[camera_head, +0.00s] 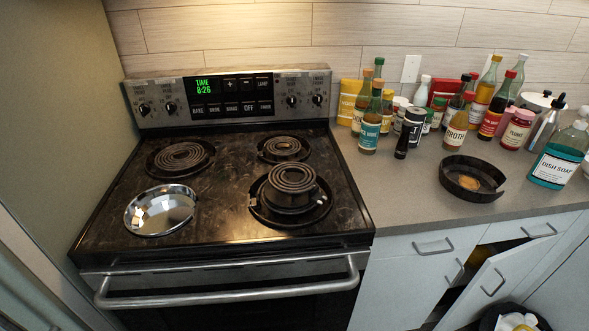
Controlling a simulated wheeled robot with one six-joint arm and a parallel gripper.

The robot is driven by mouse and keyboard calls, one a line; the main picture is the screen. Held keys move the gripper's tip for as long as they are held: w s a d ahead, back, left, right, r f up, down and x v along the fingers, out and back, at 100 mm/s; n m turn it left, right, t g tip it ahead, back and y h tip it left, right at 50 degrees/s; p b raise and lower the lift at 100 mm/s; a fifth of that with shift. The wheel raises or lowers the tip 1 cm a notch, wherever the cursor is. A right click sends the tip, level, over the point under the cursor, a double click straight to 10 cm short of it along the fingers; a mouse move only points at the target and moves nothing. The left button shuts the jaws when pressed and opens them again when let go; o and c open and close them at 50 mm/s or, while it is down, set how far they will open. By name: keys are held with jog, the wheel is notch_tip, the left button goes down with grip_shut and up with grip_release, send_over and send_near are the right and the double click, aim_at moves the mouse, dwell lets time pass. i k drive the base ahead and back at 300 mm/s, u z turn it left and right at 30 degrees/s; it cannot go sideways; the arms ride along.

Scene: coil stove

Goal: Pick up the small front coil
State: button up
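A small dark coil (292,179) is at the front right of the black stove top (225,229). It sits raised above the black burner bowl (318,211), on what looks like a stack of dark rings; I cannot tell whether these are more coils. The front left burner holds a shiny, bare drip pan (160,212) with no coil in it. A larger coil (181,157) lies at the back left, and a small coil (283,148) at the back right. My gripper is not in view.
A steel oven handle (230,295) runs along the stove's front. Bottles and jars crowd the counter (418,208) on the right, by a black round pan (472,180) with something brownish inside. A cabinet door (487,285) stands open below. The wall (85,110) is close on the left.

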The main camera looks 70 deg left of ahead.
aim_at(293, 186)
jog(key=u, duration=0.65)
jog(key=i, duration=0.85)
jog(key=u, duration=1.35)
jog(key=i, duration=0.5)
jog(key=u, duration=0.5)
